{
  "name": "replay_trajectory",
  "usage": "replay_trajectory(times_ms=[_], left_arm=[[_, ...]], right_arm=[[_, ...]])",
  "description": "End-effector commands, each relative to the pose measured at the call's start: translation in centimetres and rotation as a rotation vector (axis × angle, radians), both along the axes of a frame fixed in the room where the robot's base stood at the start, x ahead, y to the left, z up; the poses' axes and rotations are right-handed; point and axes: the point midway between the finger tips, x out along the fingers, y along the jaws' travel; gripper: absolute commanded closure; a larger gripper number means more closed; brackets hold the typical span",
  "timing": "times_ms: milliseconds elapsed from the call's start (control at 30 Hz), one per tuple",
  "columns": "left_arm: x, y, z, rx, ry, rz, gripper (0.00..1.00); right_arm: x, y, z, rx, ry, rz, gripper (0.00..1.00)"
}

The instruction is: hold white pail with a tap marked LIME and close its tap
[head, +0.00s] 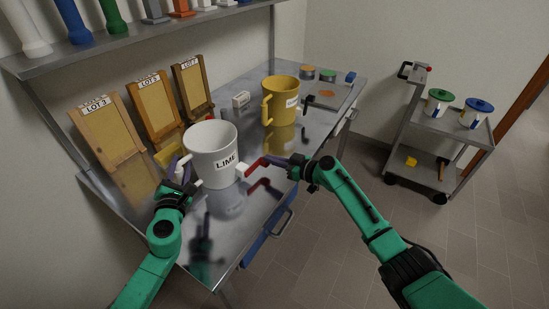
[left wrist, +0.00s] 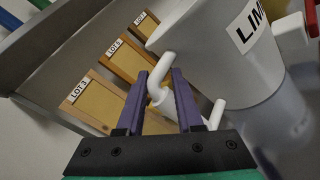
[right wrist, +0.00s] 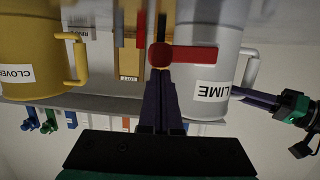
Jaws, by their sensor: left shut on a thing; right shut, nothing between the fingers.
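The white pail marked LIME (head: 211,148) stands upright on the metal bench. My left gripper (head: 181,167) is shut on its handle (left wrist: 160,94), which shows between the purple fingers in the left wrist view. The pail's tap (head: 243,170) sticks out at its lower right, with a red lever (head: 254,162). My right gripper (head: 273,160) is shut and empty. Its fingertips are right at the lever; I cannot tell whether they touch.
A yellow pail (head: 280,101) marked CLOVER stands farther back on the bench. Wooden frames with LOT labels (head: 154,105) lean along the wall at left. A shelf (head: 130,40) overhangs them. A cart (head: 455,128) with two lidded pots stands at right, across clear floor.

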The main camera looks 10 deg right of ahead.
Motion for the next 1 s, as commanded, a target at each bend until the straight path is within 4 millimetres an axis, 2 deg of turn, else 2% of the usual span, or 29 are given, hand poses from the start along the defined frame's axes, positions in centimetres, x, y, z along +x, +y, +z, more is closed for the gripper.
replay_trajectory(times_ms=[133, 200, 400, 600, 833, 1000], left_arm=[[0.0, 0.0, -0.2, 0.004, 0.004, -0.001, 1.00], [0.0, 0.0, -0.2, 0.004, 0.004, -0.001, 1.00], [0.0, 0.0, -0.2, 0.004, 0.004, 0.000, 1.00], [0.0, 0.0, -0.2, 0.004, 0.004, -0.002, 1.00], [0.0, 0.0, -0.2, 0.004, 0.004, -0.002, 1.00], [0.0, 0.0, -0.2, 0.004, 0.004, -0.001, 1.00]], right_arm=[[-0.2, 0.0, 2.0, -0.002, -0.006, 0.001, 1.00], [-0.4, 0.1, 3.9, -0.003, -0.009, 0.003, 1.00], [-4.3, -4.3, 4.9, -0.004, 0.000, -0.002, 1.00], [-6.7, -6.8, 5.8, 0.000, 0.000, -0.001, 1.00], [-6.9, -6.9, 6.3, -0.044, -0.061, -0.002, 1.00], [-5.5, -5.2, 5.9, -0.042, -0.061, 0.000, 1.00]])
